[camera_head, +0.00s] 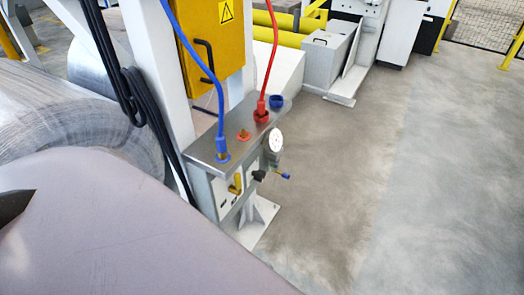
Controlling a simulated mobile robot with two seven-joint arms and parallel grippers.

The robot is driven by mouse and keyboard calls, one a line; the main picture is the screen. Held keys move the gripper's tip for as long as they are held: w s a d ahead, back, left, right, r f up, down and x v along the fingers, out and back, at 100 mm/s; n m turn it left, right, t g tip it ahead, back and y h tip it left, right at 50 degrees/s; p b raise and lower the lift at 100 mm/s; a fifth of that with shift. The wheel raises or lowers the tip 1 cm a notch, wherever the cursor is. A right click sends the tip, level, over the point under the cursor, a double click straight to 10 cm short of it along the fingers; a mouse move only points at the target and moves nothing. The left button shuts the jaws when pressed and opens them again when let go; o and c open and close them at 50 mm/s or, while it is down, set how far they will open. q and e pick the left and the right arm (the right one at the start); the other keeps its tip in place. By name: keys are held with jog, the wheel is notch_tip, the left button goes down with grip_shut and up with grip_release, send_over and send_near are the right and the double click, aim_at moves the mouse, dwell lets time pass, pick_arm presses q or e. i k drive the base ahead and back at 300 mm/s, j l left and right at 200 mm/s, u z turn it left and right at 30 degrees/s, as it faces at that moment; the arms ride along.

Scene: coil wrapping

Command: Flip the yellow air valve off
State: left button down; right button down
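A small yellow valve handle (236,184) sits on the front face of the grey valve box (222,196), low and left of a round white gauge (276,140). The handle looks roughly upright, but it is too small to tell its exact setting. A black knob (259,175) and a blue-tipped fitting (283,176) stick out to its right. Neither of my grippers can be made out. A large smooth pinkish-grey surface fills the lower left foreground, and I cannot tell whether it is part of me.
A blue hose (213,82) and a red hose (272,50) plug into the box's top plate. A yellow cabinet (210,42) hangs above on a white post. A large metal coil (80,118) stands at left. The grey floor (400,180) at right is clear.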

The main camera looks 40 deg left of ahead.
aim_at(237, 190)
jog(key=i+l, duration=0.15)
jog(key=i, duration=0.35)
jog(key=i+l, duration=0.1)
jog(key=i, duration=0.4)
jog(key=i+l, duration=0.15)
jog(key=i, duration=0.4)
jog(key=i+u, duration=0.35)
jog(key=i+l+u, duration=0.35)
jog(key=i, duration=0.25)
jog(key=i+j+u, duration=0.15)
jog(key=i+u, duration=0.2)
jog(key=i+j+u, duration=0.1)
jog(key=i+u, duration=0.25)
jog(key=i+l+u, duration=0.1)
jog(key=i+u, duration=0.35)
jog(key=u, duration=2.2)
